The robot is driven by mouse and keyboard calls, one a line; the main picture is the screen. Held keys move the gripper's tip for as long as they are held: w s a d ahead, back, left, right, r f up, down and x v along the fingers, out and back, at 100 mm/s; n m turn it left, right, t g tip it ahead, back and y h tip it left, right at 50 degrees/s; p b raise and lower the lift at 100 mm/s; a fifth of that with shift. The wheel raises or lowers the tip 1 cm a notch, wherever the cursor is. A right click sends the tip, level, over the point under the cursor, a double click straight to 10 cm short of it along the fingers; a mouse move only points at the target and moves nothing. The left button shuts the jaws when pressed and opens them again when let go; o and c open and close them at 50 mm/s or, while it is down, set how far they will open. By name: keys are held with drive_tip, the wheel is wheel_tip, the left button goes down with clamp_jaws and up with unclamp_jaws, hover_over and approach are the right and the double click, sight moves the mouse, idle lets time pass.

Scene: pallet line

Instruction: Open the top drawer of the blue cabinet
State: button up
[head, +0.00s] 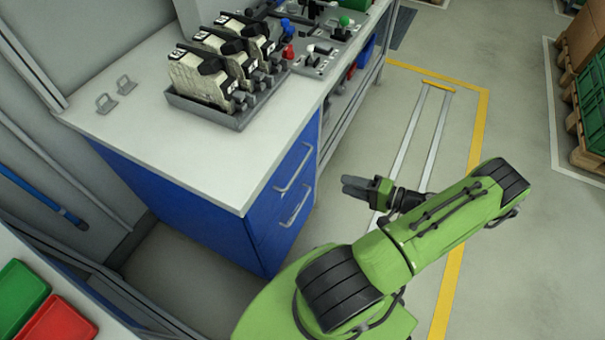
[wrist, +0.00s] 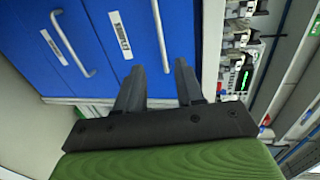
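The blue cabinet (head: 265,232) stands under a white worktop, its drawer fronts facing my arm. The top drawer's bar handle (head: 293,168) is just below the worktop, with a second handle (head: 296,207) below it. Both drawers look shut. My gripper (head: 347,185) is to the right of the drawer fronts, apart from them. In the wrist view my gripper (wrist: 159,68) is open and empty, its fingers pointing at the blue fronts. The top handle (wrist: 161,38) shows ahead, its end lying between the fingertips in the picture. The lower handle (wrist: 72,45) is to the left.
A grey tray (head: 236,121) holding several black-and-white units sits on the worktop (head: 150,140). Fixtures with coloured knobs (head: 325,55) stand farther back. Yellow floor lines (head: 478,120) run to the right over clear floor. Green crates (head: 592,110) on pallets stand far right.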

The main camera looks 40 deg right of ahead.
drive_tip(key=b+x, duration=0.1)
drive_tip(key=x, duration=1.4)
drive_tip(key=shift+w+b, duration=0.2)
drive_tip(key=shift+b, duration=0.2)
drive_tip(key=shift+f, duration=0.1)
clamp_jaws()
